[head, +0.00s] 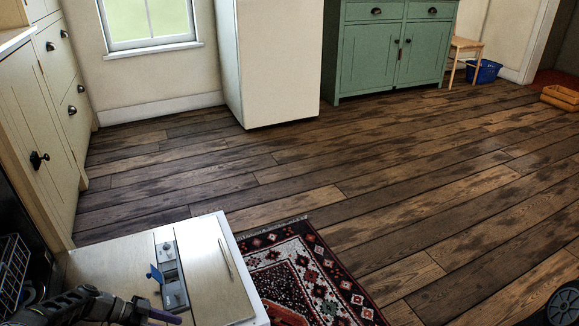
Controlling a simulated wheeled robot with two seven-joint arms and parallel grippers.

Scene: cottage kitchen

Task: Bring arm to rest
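My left arm comes in at the bottom left corner, low over the near end of an open dishwasher door (205,285). My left gripper (158,316) is at the bottom edge and partly cut off. Something purple shows at its end, and I cannot tell whether its fingers are open or shut. My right gripper is not in view. The door lies folded down, inner side up, with a grey dispenser (172,280) and its blue flap (154,273).
A dish rack (12,265) shows at the left edge, below cream cabinets (50,100). A patterned rug (300,275) lies right of the door. The middle floor is clear.

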